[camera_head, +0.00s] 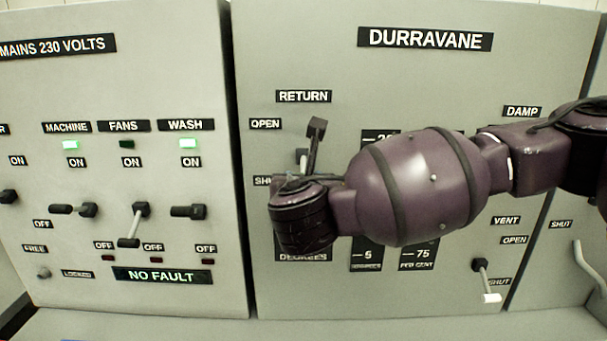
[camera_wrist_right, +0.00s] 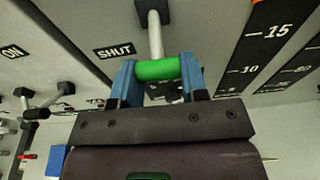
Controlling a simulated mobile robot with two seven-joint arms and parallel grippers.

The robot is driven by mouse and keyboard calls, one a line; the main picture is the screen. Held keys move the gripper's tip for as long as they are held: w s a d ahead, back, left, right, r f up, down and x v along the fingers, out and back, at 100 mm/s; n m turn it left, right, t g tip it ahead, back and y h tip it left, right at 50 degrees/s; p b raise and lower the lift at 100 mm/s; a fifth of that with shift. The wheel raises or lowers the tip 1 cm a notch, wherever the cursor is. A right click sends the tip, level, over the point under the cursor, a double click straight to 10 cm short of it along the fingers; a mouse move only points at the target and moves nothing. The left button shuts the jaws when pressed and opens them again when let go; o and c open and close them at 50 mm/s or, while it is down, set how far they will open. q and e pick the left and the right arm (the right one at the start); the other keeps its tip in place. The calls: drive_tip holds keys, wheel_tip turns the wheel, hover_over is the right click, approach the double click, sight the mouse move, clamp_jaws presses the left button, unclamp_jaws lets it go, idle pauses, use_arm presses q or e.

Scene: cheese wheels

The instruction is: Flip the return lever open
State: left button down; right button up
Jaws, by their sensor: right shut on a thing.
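The return lever shows in the right wrist view, with a grey shaft (camera_wrist_right: 155,35) running down from a dark pivot block to a green grip (camera_wrist_right: 158,70). The grip lies below the pivot, and the SHUT label (camera_wrist_right: 115,50) is left of the shaft. My right gripper (camera_wrist_right: 157,72) has its blue fingers shut on the green grip, one at each end. In the head view my right arm comes in from the right, and its hand hides most of the lever below the RETURN label (camera_head: 303,96) and OPEN label (camera_head: 265,124). My left gripper is out of view.
Left of the seam, another panel (camera_head: 225,285) carries several levers, including the wash lever (camera_head: 188,212). A vent lever (camera_head: 486,283) hangs at lower right, below my forearm. My arm covers part of the gauges. The panel around the DURRAVANE sign (camera_head: 425,39) is clear.

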sight(304, 167)
drive_tip(key=r+g, duration=0.1)
drive_tip(key=r+g+p, duration=0.1)
drive_tip(key=g, duration=0.1)
drive_tip(key=shift+s+r, duration=0.15)
drive_tip(key=shift+s, duration=0.05)
drive_tip(key=r+g, duration=0.1)
drive_tip(key=g, duration=0.1)
drive_tip(key=r+g, duration=0.1)
drive_tip(key=shift+w+g, duration=0.1)
drive_tip(key=shift+g, duration=0.3)
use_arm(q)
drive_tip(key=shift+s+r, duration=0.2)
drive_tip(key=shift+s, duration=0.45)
use_arm(e)
drive_tip(key=shift+w+r+g, duration=0.15)
drive_tip(key=shift+r+g, duration=0.25)
drive_tip(key=shift+g, duration=0.35)
drive_tip(key=shift+w+r+g, duration=0.15)
drive_tip(key=shift+r+g, duration=0.25)
drive_tip(key=shift+g, duration=0.35)
drive_tip(key=o, duration=0.9)
use_arm(q)
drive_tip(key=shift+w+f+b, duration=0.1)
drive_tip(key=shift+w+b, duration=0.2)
drive_tip(key=shift+b, duration=0.1)
use_arm(e)
drive_tip(key=shift+v, duration=5.45)
